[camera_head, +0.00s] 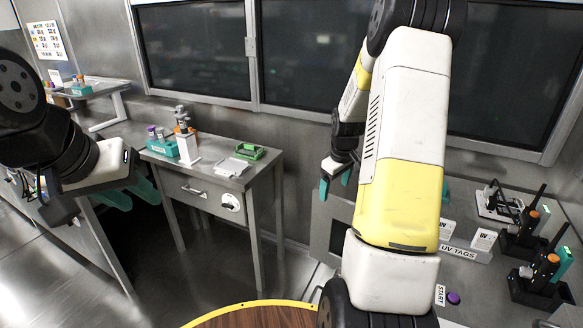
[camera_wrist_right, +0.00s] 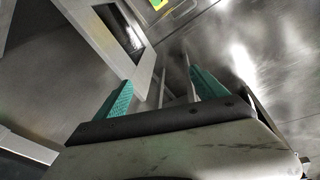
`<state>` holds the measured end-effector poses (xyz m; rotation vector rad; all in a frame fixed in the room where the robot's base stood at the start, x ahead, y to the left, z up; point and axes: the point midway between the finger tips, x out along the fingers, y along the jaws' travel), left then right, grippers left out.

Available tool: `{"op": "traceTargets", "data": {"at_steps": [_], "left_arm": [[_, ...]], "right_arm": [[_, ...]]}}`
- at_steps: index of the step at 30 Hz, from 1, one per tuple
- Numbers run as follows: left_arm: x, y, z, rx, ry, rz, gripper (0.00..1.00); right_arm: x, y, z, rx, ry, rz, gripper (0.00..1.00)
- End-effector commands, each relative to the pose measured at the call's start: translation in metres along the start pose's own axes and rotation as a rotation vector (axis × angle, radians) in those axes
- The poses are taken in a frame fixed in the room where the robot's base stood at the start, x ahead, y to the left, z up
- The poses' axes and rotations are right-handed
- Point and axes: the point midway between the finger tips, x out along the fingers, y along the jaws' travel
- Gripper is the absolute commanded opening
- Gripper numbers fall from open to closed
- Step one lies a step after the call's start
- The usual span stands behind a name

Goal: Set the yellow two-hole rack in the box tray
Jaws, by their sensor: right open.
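I cannot make out the yellow two-hole rack or the box tray for sure in either view. A small yellow-green item (camera_wrist_right: 158,4) is cut off at the top edge of the right wrist view; I cannot tell what it is. My right gripper (camera_head: 336,182) hangs beyond my right arm in the head view, partly hidden by the arm. The right wrist view shows its teal fingers (camera_wrist_right: 162,92) apart with nothing between them. My left gripper (camera_head: 130,197) is at the left, its teal fingers apart and empty, in front of the small side table.
The side table (camera_head: 262,165) holds a teal rack (camera_head: 162,148), a white dispenser (camera_head: 187,147), a green holder (camera_head: 250,152) and a white item (camera_head: 229,167). At the right stand a UV TAGS box (camera_head: 466,253), black-and-orange tools (camera_head: 541,272) and a purple button (camera_head: 454,298). My right arm hides the middle.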

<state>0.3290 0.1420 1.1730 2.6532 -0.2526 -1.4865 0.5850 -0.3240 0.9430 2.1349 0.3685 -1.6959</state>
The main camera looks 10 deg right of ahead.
Motion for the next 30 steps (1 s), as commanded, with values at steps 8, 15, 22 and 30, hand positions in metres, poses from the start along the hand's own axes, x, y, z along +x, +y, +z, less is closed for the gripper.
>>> {"op": "traceTargets", "data": {"at_steps": [8,15,22,30], "left_arm": [[0.000,0.000,0.000,0.000,0.000,0.000,0.36],[0.000,0.000,0.000,0.000,0.000,0.000,0.36],[0.000,0.000,0.000,0.000,0.000,0.000,0.36],[0.000,0.000,0.000,0.000,0.000,0.000,0.36]], "right_arm": [[-0.144,-0.073,-0.007,0.156,0.127,0.005,0.82],[-0.231,-0.147,0.023,0.281,0.234,-0.034,0.82],[-0.277,-0.211,0.068,0.383,0.321,-0.097,0.82],[-0.289,-0.241,0.095,0.437,0.357,-0.142,0.82]]}}
